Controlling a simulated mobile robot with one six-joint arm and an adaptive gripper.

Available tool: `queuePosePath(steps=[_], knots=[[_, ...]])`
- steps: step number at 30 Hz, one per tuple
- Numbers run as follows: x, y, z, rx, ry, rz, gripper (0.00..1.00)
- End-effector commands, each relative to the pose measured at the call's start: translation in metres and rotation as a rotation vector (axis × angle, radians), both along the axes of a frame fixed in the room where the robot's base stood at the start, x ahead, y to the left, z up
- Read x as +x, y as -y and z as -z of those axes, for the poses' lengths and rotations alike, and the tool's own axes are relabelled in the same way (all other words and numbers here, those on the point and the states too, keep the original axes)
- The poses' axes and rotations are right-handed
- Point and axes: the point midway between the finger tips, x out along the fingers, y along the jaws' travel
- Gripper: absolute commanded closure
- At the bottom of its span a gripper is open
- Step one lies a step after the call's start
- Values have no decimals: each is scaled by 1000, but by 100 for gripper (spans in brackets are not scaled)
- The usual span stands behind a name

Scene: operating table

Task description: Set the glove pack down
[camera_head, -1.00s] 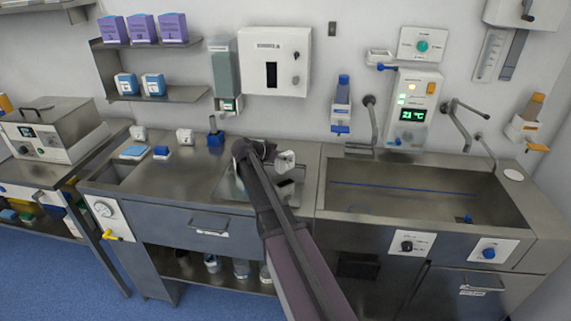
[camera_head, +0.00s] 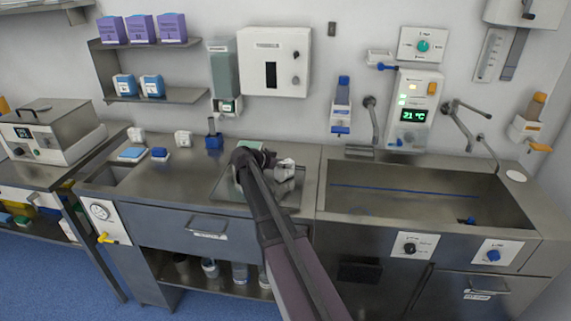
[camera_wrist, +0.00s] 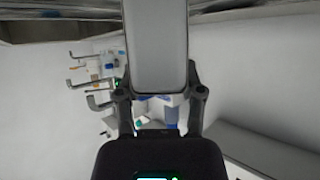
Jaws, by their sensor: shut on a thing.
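My gripper (camera_head: 266,162) is over the right part of the left counter, its fingers partly hidden by my arm. It is shut on a pale grey-white pack (camera_head: 285,168), which I take to be the glove pack. In the wrist view the pack (camera_wrist: 159,45) is a long, rounded slab between the two fingers (camera_wrist: 160,100). A shallow metal tray (camera_head: 226,188) lies on the counter below the gripper, partly hidden by my arm. I cannot tell whether the pack touches the tray.
A teal flat thing (camera_head: 250,145) shows just behind my gripper. A blue holder (camera_head: 214,141), white blocks (camera_head: 183,138) and a blue pad (camera_head: 132,154) stand further left on the counter (camera_head: 185,175). The sink basin (camera_head: 400,204) is to the right.

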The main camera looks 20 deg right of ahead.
Motion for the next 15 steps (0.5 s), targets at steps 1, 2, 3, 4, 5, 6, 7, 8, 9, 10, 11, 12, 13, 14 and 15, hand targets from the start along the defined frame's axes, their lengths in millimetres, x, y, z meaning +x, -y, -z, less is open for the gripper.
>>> queuePosePath(steps=[1, 2, 3, 4, 5, 6, 7, 8, 9, 10, 11, 12, 13, 14, 15], knots=[[0, 0, 2, 0, 0, 0, 97], [0, 0, 3, 0, 0, 0, 97], [0, 0, 2, 0, 0, 0, 44], [0, 0, 2, 0, 0, 0, 35], [0, 0, 2, 0, 0, 0, 26], [0, 0, 2, 0, 0, 0, 16], [0, 0, 2, 0, 0, 0, 16], [0, 0, 2, 0, 0, 0, 16], [0, 0, 2, 0, 0, -1, 16], [0, 0, 2, 0, 0, -1, 16], [0, -1, 2, 0, 0, -1, 16], [0, -1, 2, 0, 0, -1, 16], [0, -1, 2, 0, 0, -1, 16], [0, -1, 2, 0, 0, -1, 16], [0, -1, 2, 0, 0, -1, 16]])
